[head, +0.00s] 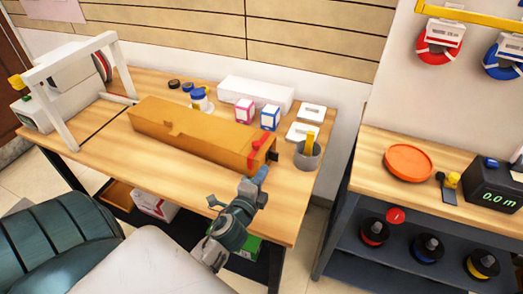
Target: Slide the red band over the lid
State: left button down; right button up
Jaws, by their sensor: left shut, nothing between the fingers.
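A long orange-brown box with its lid (190,122) lies across the table. The red band (253,158) is at the box's right end, running over the top edge and down the front face. How far it reaches around the back is hidden. My left gripper (262,174) is shut and empty, just in front of the box's right end, close below the band. I cannot tell whether it touches the box. My right gripper is not in view.
The wooden table (180,185) has clear room in front of the box. A white frame (50,90) is at the left. A side bench (370,150) is at the right.

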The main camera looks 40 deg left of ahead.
aim_at(262, 156)
pick_arm(q)
jog(key=w+a+p, duration=0.1)
jog(key=w, duration=0.1)
jog(key=w+a+p, duration=0.1)
jog(key=w+a, duration=0.1)
jog(key=w, duration=0.1)
jog(key=w+a+p, duration=0.1)
jog(key=w+a, duration=0.1)
jog(key=w, duration=0.1)
jog(key=shift+s+a, duration=0.2)
jog(key=shift+a, duration=0.05)
dwell(0.4)
